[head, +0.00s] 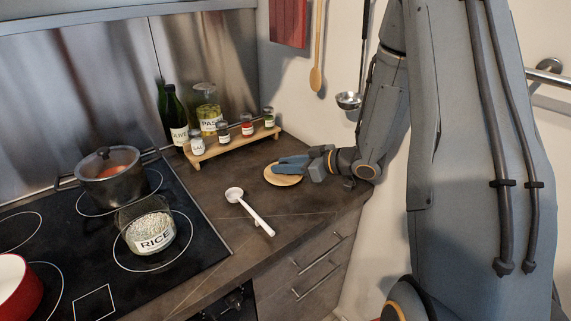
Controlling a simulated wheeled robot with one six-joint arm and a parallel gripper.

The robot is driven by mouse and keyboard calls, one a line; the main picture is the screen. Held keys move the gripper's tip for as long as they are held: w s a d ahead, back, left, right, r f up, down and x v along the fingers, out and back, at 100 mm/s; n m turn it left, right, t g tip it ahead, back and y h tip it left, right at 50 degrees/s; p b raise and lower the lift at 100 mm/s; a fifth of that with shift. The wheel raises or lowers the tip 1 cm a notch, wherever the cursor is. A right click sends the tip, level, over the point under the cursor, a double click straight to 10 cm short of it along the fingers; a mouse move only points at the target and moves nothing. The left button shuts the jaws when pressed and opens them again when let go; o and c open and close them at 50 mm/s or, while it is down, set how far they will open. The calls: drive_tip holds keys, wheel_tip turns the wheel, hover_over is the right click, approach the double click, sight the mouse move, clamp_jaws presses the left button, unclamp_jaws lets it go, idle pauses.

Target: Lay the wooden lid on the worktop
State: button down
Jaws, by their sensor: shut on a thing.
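The wooden lid (284,180) is a round, pale brown disc at the right part of the dark worktop (252,205), in front of the spice rack. It looks flat and close to the worktop; I cannot tell if it touches. My gripper (291,164) reaches in from the right with its blue fingers over the lid. The fingers are shut on the lid and cover its far part. An open glass jar labelled RICE (151,232) stands on the hob.
A white measuring spoon (248,210) lies left of the lid. A wooden rack (229,145) with several small jars stands behind it. A pot (117,178) and a red pan (15,288) are on the black hob (190,262). A ladle (349,100) hangs near my arm.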

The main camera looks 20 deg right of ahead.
drive_tip(key=shift+f, duration=0.1)
drive_tip(key=c, duration=1.4)
unclamp_jaws()
drive_tip(key=shift+f, duration=0.1)
drive_tip(key=shift+c, duration=0.2)
